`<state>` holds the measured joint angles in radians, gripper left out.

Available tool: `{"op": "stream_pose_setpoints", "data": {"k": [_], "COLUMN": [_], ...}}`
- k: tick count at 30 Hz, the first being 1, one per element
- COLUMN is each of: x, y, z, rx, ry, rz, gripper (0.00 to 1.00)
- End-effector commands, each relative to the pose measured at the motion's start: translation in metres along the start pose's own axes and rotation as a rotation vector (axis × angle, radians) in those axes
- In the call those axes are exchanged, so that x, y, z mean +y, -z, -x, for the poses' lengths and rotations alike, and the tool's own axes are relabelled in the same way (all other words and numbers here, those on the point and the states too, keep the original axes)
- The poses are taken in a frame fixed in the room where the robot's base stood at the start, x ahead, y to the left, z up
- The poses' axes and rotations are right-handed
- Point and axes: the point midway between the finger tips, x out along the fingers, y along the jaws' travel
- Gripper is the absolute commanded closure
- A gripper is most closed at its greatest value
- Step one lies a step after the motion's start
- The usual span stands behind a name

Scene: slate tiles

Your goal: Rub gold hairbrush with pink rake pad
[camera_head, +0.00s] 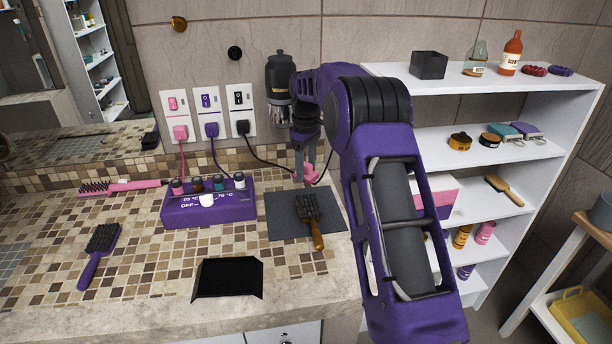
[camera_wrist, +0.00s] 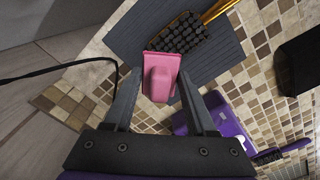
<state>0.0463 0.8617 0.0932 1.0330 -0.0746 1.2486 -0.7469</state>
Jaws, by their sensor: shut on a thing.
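The gold hairbrush (camera_head: 317,235) lies bristles up on a dark grey mat (camera_head: 283,223), its black bristled head toward the wall and its gold handle toward the counter's front. It also shows in the wrist view (camera_wrist: 181,34). My gripper (camera_head: 304,166) is shut on the pink rake pad (camera_head: 310,172), just beyond the brush head on the wall side. In the wrist view, the fingers of my gripper (camera_wrist: 160,82) flank the pink pad (camera_wrist: 157,72), which overlaps the edge of the bristles in the picture. I cannot tell whether the pad touches them. The pad's underside is hidden.
A purple heater box (camera_head: 225,212) with small bottles stands left of the mat. A purple brush (camera_head: 101,243), a pink brush (camera_head: 122,186) and a black tray (camera_head: 228,278) lie on the tiled counter. Black cord runs behind the mat. White shelves (camera_head: 500,210) stand right.

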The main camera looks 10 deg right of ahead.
Motion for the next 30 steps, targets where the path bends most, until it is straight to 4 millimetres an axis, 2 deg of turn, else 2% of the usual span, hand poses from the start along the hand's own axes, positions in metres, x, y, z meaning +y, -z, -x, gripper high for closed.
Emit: {"op": "stream_pose_setpoints", "data": {"k": [13, 23, 30], "x": [0.000, 0.000, 0.000], "y": [0.000, 0.000, 0.000], "z": [0.005, 0.031, 0.033], "rx": [0.000, 0.001, -0.001], "ry": [0.000, -0.001, 0.001], "rz": [0.000, 0.000, 0.000], "gripper": [0.88, 0.88, 0.88]}}
